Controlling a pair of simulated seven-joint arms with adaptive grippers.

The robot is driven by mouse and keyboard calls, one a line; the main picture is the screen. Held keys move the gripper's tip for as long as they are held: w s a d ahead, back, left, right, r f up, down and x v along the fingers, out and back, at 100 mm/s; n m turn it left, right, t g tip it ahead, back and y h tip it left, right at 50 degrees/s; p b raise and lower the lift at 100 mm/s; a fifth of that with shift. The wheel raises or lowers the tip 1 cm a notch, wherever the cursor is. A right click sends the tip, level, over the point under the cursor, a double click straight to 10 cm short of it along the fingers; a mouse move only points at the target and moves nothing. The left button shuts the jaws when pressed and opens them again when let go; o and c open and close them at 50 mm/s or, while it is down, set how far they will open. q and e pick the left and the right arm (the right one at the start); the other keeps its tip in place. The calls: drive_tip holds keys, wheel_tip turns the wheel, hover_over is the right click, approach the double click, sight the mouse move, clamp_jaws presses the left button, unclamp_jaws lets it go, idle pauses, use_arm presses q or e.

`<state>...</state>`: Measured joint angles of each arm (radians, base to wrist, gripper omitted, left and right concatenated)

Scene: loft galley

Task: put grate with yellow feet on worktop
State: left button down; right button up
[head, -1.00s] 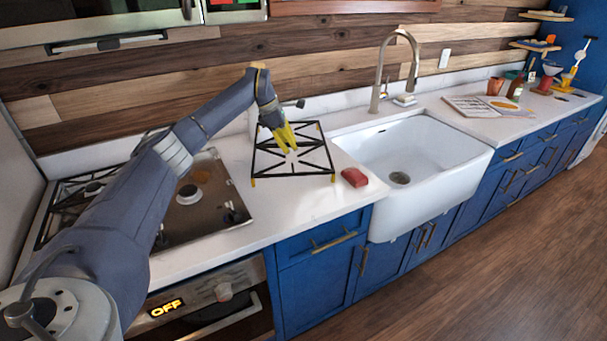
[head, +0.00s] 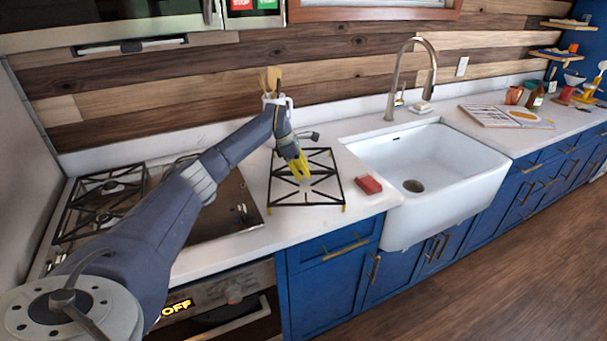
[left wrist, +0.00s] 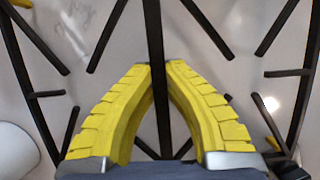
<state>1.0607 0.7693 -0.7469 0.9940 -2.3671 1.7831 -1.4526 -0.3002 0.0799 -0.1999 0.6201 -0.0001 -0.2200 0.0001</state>
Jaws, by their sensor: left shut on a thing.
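The black grate with yellow feet (head: 310,205) is over the white worktop (head: 240,236), between the stove and the sink. Yellow feet show at its front corners. They look on or very close to the worktop; I cannot tell whether all of them touch. My left gripper (head: 302,177) reaches down onto the middle of the grate from behind left. In the left wrist view, its yellow fingers (left wrist: 161,68) are shut on the grate's central bar (left wrist: 154,30), one on each side. The grate's back left part is partly hidden by the gripper. My right gripper is out of view.
A red sponge-like block (head: 368,185) lies just right of the grate. The white sink (head: 440,165) is further right. The stove (head: 215,215) at left bears another grate (head: 75,215). A utensil holder (head: 270,98) stands behind my arm.

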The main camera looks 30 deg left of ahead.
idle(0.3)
use_arm(q)
drive_tip(key=c, duration=1.5)
unclamp_jaws()
drive_tip(key=shift+f, duration=0.1)
drive_tip(key=v, duration=1.2)
drive_tip(key=shift+r, duration=0.2)
